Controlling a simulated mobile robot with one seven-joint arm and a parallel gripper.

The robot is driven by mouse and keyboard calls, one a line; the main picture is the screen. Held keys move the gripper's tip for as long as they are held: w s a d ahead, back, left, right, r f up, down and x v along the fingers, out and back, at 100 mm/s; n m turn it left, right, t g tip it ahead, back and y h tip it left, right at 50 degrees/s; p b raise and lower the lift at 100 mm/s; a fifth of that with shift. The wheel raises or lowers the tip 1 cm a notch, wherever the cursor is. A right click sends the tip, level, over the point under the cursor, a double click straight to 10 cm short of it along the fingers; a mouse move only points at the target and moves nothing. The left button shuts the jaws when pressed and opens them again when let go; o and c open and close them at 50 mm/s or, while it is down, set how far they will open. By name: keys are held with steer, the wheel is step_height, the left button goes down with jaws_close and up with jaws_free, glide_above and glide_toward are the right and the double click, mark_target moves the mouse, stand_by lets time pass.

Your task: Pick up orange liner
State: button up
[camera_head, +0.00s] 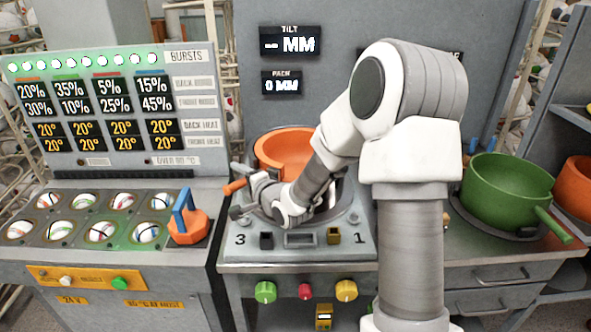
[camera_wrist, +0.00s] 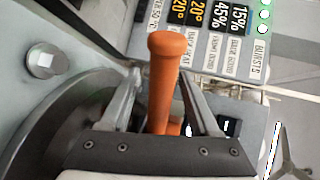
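The orange liner (camera_head: 283,149) is a round orange pan seated in the middle machine, partly hidden behind my arm. Its handle (camera_head: 235,186) sticks out to the left. My gripper (camera_head: 246,196) is at this handle. In the wrist view the orange handle (camera_wrist: 167,85) stands between the two fingers of my gripper (camera_wrist: 162,95). The fingers look open around it: a gap shows on the left, and the right finger is close beside it. The pan's body is not clearly seen in the wrist view.
A green pan (camera_head: 507,193) stands on the right counter, with another orange pan (camera_head: 575,190) on the shelf beyond. On the left, a tray of several balls (camera_head: 123,201) has an orange tool with a blue handle (camera_head: 187,222) beside it. A display panel (camera_head: 100,112) rises behind.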

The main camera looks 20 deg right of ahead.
steer(key=c, duration=0.9)
jaws_close()
steer(key=shift+r, duration=0.1)
